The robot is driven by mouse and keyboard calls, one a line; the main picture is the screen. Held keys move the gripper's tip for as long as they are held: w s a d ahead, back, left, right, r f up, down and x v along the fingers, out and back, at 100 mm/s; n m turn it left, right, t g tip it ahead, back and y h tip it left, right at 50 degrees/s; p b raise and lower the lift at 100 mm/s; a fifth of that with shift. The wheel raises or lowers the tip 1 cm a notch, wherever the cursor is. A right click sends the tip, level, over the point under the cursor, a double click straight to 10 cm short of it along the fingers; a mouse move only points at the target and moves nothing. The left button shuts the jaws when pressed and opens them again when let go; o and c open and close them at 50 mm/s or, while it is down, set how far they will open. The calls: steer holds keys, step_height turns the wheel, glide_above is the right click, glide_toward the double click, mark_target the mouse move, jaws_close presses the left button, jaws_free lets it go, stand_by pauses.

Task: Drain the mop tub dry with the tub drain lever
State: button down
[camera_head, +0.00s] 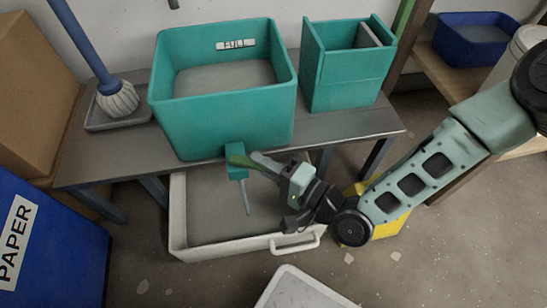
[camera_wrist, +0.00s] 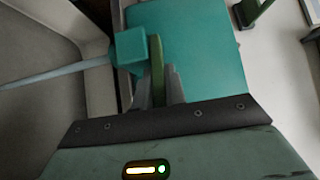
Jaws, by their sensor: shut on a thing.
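The teal mop tub (camera_head: 190,122) stands on the bench, with a "FULL" label on its inner back wall. A flat grey surface shows inside it. The teal drain valve (camera_head: 236,173) sticks out low on its front, also in the wrist view (camera_wrist: 129,50). A thin blue-grey stream (camera_head: 247,198) runs down from the valve towards the pale catch basin (camera_head: 177,215) below. My gripper (camera_head: 256,160) is at the valve's right side. In the wrist view its fingers (camera_wrist: 158,88) are shut on the green drain lever (camera_wrist: 157,60).
A smaller teal bucket (camera_head: 340,80) stands right of the tub. A mop (camera_head: 117,95) rests in a grey tray (camera_head: 98,122) at left. A blue PAPER bin (camera_head: 60,250) is lower left. A yellow object (camera_head: 385,228) is behind my arm. A pale lid (camera_head: 300,290) is at the bottom.

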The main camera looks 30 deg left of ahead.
steer(key=c, duration=1.4)
jaws_free()
steer(key=shift+c, duration=0.2)
steer(key=shift+d, duration=0.1)
steer(key=d+p, duration=0.6)
steer(key=d, duration=1.1)
steer(key=shift+s, duration=0.4)
steer(key=shift+d, duration=0.1)
jaws_close()
steer(key=shift+w, duration=0.15)
